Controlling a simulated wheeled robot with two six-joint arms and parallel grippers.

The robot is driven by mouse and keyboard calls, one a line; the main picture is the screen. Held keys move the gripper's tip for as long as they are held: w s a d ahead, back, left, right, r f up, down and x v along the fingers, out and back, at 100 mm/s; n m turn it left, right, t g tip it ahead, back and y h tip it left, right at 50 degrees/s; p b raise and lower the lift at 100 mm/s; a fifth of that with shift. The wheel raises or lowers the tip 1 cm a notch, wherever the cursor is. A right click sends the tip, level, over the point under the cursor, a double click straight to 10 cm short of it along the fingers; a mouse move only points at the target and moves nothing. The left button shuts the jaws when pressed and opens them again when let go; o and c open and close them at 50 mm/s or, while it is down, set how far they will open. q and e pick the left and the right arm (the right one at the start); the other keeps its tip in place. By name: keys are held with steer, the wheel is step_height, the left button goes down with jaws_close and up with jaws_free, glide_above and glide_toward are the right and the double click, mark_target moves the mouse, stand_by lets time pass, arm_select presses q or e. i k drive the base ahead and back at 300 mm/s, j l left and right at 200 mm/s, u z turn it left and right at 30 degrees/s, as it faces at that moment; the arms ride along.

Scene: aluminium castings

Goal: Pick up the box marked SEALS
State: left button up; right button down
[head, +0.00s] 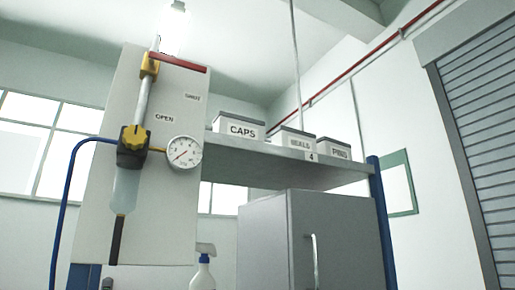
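The box marked SEALS (298,141) stands on a high grey shelf (335,167), in the middle of a row of three. Neither of my grippers is in view.
A grey cabinet (340,235) is below the shelf, beside a blue post (380,220). A spray bottle (203,272) stands at the bottom.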

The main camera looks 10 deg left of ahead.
mark_target(282, 135)
steer(key=i+l+u, duration=0.2)
steer(key=l+u, duration=0.15)
steer(key=i+l+u, duration=0.1)
steer(key=l+u, duration=0.25)
steer(key=l, duration=0.2)
steer(key=l+u, duration=0.3)
steer(key=l, duration=0.15)
steer(key=i, duration=0.05)
